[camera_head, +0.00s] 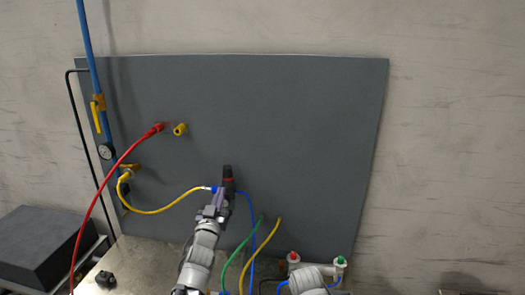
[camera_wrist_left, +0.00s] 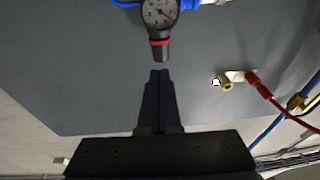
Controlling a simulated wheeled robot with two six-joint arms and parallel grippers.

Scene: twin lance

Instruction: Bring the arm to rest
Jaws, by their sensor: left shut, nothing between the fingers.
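My left gripper (camera_head: 221,196) is in front of the grey panel (camera_head: 310,120), just below a black regulator with a red band (camera_head: 228,180). In the left wrist view the two dark fingers (camera_wrist_left: 160,78) are together with nothing between them. Their tips point at the lower end of the regulator (camera_wrist_left: 159,48), with a small gap in the picture. The depth between them is hard to judge. A grey arm link of mine (camera_head: 308,281) shows at the lower right; no right gripper shows.
A round gauge (camera_wrist_left: 160,10) sits on the regulator. A red hose (camera_head: 102,190), yellow hose (camera_head: 165,211), green hose (camera_head: 243,252) and blue hose (camera_head: 252,225) hang near my arm. A dark box (camera_head: 45,245) stands at left. The panel's upper right is clear.

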